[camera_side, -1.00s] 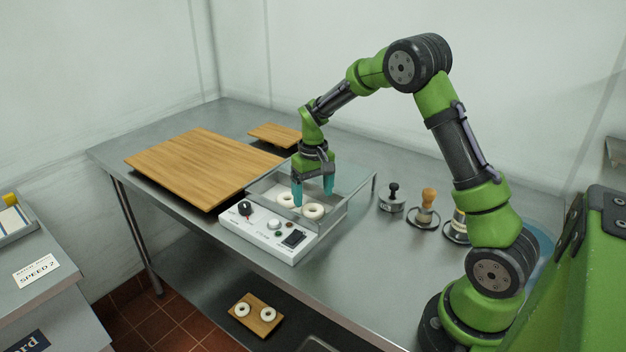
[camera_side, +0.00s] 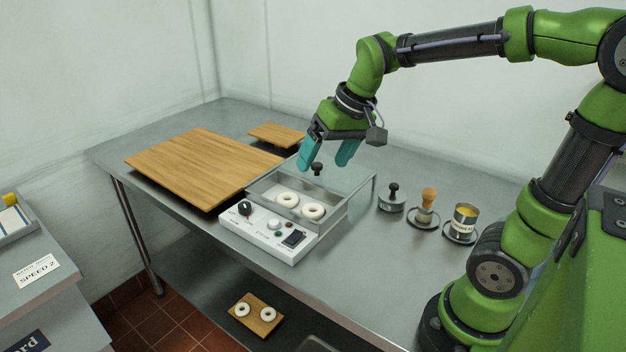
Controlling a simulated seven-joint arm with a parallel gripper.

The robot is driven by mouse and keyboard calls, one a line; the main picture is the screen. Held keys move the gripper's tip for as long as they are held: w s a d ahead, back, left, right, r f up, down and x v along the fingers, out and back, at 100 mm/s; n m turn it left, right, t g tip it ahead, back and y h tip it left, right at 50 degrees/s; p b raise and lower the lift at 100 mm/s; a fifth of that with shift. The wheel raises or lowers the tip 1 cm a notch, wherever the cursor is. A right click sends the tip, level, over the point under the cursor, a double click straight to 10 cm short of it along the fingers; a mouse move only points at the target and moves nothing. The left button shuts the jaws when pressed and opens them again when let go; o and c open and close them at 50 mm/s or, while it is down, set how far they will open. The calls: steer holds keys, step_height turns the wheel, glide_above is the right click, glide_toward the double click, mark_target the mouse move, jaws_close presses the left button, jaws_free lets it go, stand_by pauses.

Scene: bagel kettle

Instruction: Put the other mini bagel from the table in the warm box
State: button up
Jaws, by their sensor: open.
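Two mini bagels, pale rings, lie side by side inside the warm box (camera_side: 340,218). One is the left bagel (camera_side: 287,199) and the other the right bagel (camera_side: 313,212). The box has clear walls and a white front panel with a knob and switches. My gripper (camera_side: 328,168) is open and empty above the back of the box, tilted, with its teal fingers spread. A dark knob (camera_side: 317,168) shows between the fingers; it seems to belong to the box's lid. No bagel shows on the bare tabletop.
A large wooden board (camera_side: 200,165) and a small board (camera_side: 275,134) lie left and behind the box. A stamp (camera_side: 392,198), a wooden-handled tool (camera_side: 427,207) and a tin (camera_side: 464,222) stand to the right. A lower board (camera_side: 256,327) holds two more rings on the shelf below.

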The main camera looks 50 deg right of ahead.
steer(key=s+a+t, duration=0.2)
steer(key=s+a, duration=0.3)
steer(key=s, duration=0.4)
steer(key=shift+t+y, duration=0.4)
